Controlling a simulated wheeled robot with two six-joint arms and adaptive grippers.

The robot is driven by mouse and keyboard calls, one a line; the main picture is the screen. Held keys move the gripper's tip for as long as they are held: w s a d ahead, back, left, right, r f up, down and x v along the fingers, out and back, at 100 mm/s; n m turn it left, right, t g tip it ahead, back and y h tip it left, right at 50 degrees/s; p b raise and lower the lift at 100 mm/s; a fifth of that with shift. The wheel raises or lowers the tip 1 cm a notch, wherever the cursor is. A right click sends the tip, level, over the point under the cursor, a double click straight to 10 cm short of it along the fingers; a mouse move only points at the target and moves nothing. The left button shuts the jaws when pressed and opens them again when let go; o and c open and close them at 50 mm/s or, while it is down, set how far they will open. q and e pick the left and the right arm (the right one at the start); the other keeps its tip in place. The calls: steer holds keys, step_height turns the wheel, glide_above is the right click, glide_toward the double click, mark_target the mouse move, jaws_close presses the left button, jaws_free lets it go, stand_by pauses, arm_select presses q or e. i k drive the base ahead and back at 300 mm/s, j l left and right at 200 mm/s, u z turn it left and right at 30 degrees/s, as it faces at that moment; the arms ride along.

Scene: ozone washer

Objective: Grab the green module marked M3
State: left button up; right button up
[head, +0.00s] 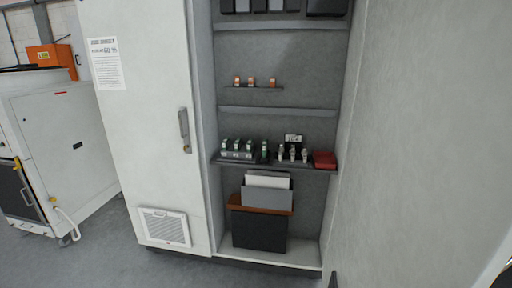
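Several small modules with green parts (237,146) stand upright in a row in a dark rack (237,156) on the lower shelf of an open cabinet. Another dark green upright piece (264,151) stands just right of the rack. The markings are too small to read, so I cannot tell which one is M3. Neither of my grippers shows in the head view.
On the same shelf (219,161) are several silver-tipped pieces (293,154), a small white sign (293,139) and a red box (324,160). Orange-brown pieces (250,82) sit above. Below, a dark bin (258,230) holds folders. A closed door (155,110) is left; a panel (420,130) is right.

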mark_target(250, 145)
steer(key=i+j+z, duration=0.65)
steer(key=j, duration=0.15)
steer(key=i+j+z, duration=0.3)
steer(key=j, duration=0.15)
steer(key=k, duration=0.1)
